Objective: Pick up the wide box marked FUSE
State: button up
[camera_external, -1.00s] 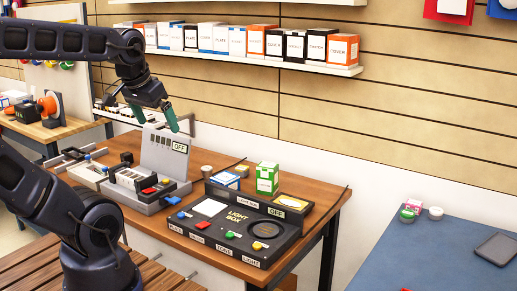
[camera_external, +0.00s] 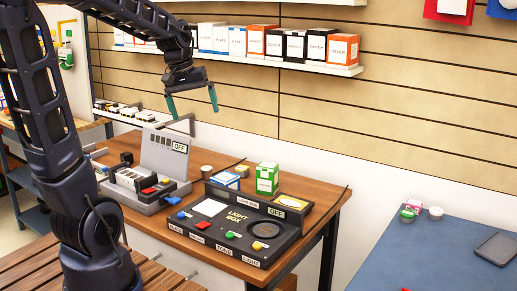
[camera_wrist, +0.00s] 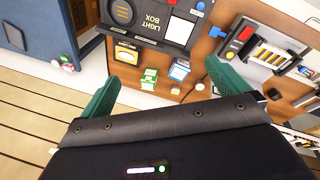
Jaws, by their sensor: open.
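I cannot read the word FUSE on any box. A green and white box (camera_external: 267,179) stands upright on the wooden bench, behind the light box; it also shows in the wrist view (camera_wrist: 149,76). A lower blue and white box (camera_external: 226,181) lies to its left, also in the wrist view (camera_wrist: 179,70). My gripper (camera_external: 192,100) is open and empty, fingers pointing down, in the air above the back of the bench and below the wall shelf. In the wrist view its green fingers (camera_wrist: 160,72) frame these two boxes from a distance.
The black light box (camera_external: 240,225) fills the bench front. The wall shelf (camera_external: 300,63) carries several upright boxes, some hidden behind my arm. A blue table (camera_external: 450,245) is at right.

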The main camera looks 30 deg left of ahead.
jog(key=w+a+f+n, duration=0.3)
jog(key=w+f, duration=0.1)
jog(key=w, duration=0.4)
jog(key=n+g+h, duration=0.3)
jog(key=n, duration=0.5)
send_near(224, 176)
jog(key=shift+s+d+f, duration=0.35)
jog(key=shift+d+f, duration=0.15)
jog(key=shift+f, duration=0.15)
jog(key=shift+w+f, duration=0.1)
jog(key=shift+f, duration=0.35)
jog(key=x, duration=1)
jog(key=shift+w+d+f, duration=0.1)
jog(key=shift+f, duration=0.1)
jog(key=c, duration=1.1)
jog(key=shift+o, duration=0.2)
jog(key=shift+r, duration=0.2)
